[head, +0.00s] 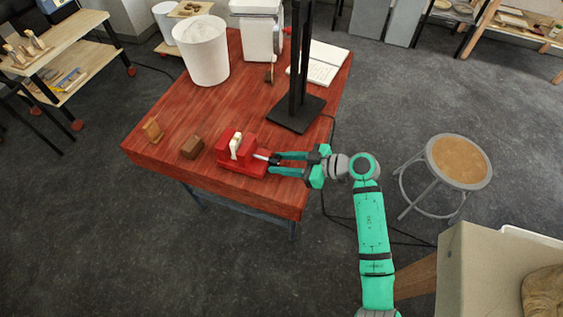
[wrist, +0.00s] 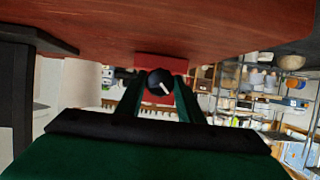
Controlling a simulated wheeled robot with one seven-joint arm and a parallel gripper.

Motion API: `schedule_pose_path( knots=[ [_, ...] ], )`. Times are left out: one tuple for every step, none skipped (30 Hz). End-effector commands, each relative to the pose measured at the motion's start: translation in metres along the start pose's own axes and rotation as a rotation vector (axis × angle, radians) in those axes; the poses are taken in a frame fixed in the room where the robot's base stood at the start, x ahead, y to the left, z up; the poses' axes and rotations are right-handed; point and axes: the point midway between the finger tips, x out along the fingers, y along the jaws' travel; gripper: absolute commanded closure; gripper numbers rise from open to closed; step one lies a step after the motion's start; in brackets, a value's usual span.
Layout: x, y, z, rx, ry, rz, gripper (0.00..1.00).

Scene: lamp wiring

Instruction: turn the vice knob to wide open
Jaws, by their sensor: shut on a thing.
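The red vice (head: 229,154) sits near the front edge of the red wooden table. A white piece (head: 236,146) stands upright in its top. My gripper (head: 273,161) reaches in from the right, with its two fingers at the vice's right end. In the wrist view the vice (wrist: 160,64) is straight ahead. Its dark round knob (wrist: 160,82), with a white pointer line, sits between the fingertips (wrist: 160,88). My gripper is shut on this knob. The fingers hide parts of the knob's sides.
A black lamp stand (head: 297,113) rises behind my gripper. A small brown block (head: 192,147) and a wooden piece (head: 153,130) lie left of the vice. A white bin (head: 206,52) stands farther back. A stool (head: 459,162) is on the floor at right.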

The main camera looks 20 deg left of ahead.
Motion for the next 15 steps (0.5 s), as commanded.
schedule_pose_path(
  knots=[
    [-0.0001, -0.0005, 0.0001, -0.004, 0.000, 0.001, 0.89],
    [-0.0001, -0.0005, 0.0001, -0.008, 0.000, 0.002, 0.89],
    [-0.0002, -0.0006, 0.0001, -0.015, 0.000, 0.005, 0.89],
    [-0.0001, -0.0008, 0.0001, -0.021, 0.000, 0.008, 0.89],
    [-0.0001, -0.0009, 0.0000, -0.030, 0.000, 0.011, 0.89],
    [0.0001, -0.0013, 0.0000, -0.044, 0.000, 0.016, 0.89],
    [0.0002, -0.0016, -0.0001, -0.056, 0.000, 0.020, 0.89],
    [0.0002, -0.0017, -0.0001, -0.069, 0.000, 0.026, 0.89],
    [0.0001, -0.0018, 0.0000, -0.090, 0.001, 0.036, 0.89],
    [0.0001, -0.0017, 0.0001, -0.107, 0.001, 0.043, 0.89],
    [0.0001, -0.0018, 0.0000, -0.126, 0.001, 0.051, 0.88],
    [0.0001, -0.0022, -0.0002, -0.153, 0.002, 0.062, 0.88],
    [-0.0002, -0.0024, -0.0001, -0.175, 0.002, 0.071, 0.88],
    [-0.0002, -0.0025, 0.0000, -0.198, 0.001, 0.081, 0.88],
    [0.0002, -0.0026, 0.0002, -0.230, 0.001, 0.095, 0.88]
  ],
)
